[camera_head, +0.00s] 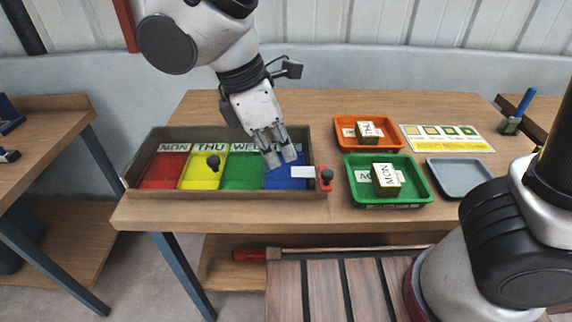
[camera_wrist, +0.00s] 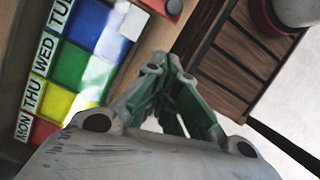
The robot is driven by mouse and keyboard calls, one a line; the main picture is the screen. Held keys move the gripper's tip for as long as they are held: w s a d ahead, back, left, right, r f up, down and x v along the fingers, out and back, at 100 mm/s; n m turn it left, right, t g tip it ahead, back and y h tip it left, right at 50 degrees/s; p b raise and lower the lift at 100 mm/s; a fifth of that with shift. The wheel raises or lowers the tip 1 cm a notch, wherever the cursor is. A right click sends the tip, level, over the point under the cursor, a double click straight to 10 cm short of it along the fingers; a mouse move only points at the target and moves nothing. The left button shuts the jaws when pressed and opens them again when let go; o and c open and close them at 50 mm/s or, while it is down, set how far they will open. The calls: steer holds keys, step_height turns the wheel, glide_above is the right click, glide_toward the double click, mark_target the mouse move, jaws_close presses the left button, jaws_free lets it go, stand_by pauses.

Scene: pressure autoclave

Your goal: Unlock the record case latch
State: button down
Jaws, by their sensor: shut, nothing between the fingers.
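The record case (camera_head: 225,194) is a shallow wooden box with red, yellow, green and blue sections marked with day names. It sits on the left of the table. The latch (camera_head: 326,180) is a red piece with a black knob at the case's right end, beside a white label (camera_head: 303,172). It also shows at the top edge of the wrist view (camera_wrist: 160,7), partly cut off.
An orange tray (camera_head: 343,137) and a green tray (camera_head: 424,195), each with a labelled block, stand right of the case. A grey tray (camera_head: 461,191) and a colour card (camera_head: 460,149) lie farther right. A slatted wooden surface (camera_head: 340,285) is in front.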

steer(key=shift+v, duration=2.3)
steer(key=shift+s, duration=0.2)
steer(key=w+d+m+y, duration=0.25)
steer(key=d+m, duration=0.35)
steer(key=d, duration=0.3)
steer(key=w+d+m+y, duration=0.1)
steer(key=w+d+m, duration=0.3)
steer(key=d, duration=0.5)
steer(key=s+d+r+m+t, duration=0.1)
steer(key=d+m, duration=0.4)
steer(key=d, duration=0.5)
steer(key=s+d+r+m+t, duration=0.2)
steer(key=d+m, duration=0.3)
steer(key=d, duration=0.5)
steer(key=shift+s+d+r+m+t, duration=0.2)
steer(key=shift+s+d+m+t, duration=0.15)
steer(key=shift+s, duration=0.55)
